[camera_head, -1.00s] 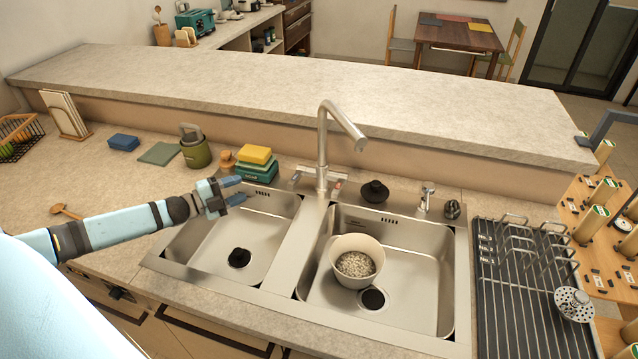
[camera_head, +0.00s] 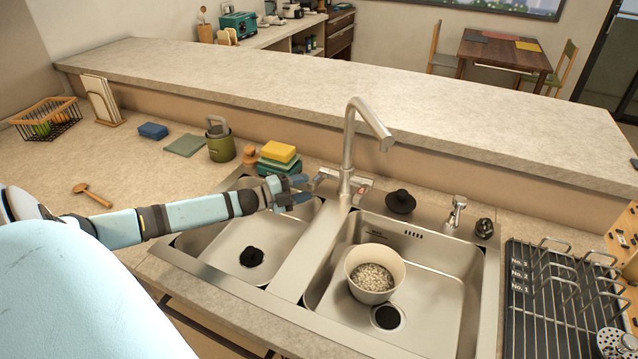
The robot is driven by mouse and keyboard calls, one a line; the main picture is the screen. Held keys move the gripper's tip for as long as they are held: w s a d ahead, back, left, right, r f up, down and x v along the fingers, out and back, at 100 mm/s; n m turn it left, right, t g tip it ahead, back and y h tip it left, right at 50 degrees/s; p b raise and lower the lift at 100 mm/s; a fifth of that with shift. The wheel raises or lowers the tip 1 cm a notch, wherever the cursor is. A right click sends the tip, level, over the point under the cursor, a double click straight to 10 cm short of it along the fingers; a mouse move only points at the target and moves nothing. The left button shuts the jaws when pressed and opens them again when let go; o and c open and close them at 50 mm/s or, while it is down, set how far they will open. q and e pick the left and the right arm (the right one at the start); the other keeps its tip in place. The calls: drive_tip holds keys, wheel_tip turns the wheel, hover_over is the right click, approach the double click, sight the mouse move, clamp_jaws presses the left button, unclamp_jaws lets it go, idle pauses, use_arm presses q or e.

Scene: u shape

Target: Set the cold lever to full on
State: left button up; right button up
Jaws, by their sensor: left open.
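The steel tap (camera_head: 348,150) stands behind the divider of the double sink, its spout bent over the right basin. A small lever (camera_head: 326,175) sticks out on the left side of its base. Another lever (camera_head: 364,185) on the right side has a small reddish mark. I cannot make out a cold marking on the left one. My left gripper (camera_head: 302,189) is open and empty over the back of the left basin, with its fingers pointing right, close to the left lever. I cannot tell if they touch. My right gripper is not in view.
Yellow and green sponges on a teal box (camera_head: 278,160) stand just behind my left gripper. A bowl of pale grains (camera_head: 374,273) sits in the right basin (camera_head: 440,260). A black stopper (camera_head: 401,202) lies right of the tap, and a dish rack (camera_head: 560,300) stands further right.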

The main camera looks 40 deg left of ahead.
sight(317, 184)
use_arm(q)
drive_tip(key=shift+x, duration=2.45)
drive_tip(key=shift+c, duration=0.3)
clamp_jaws()
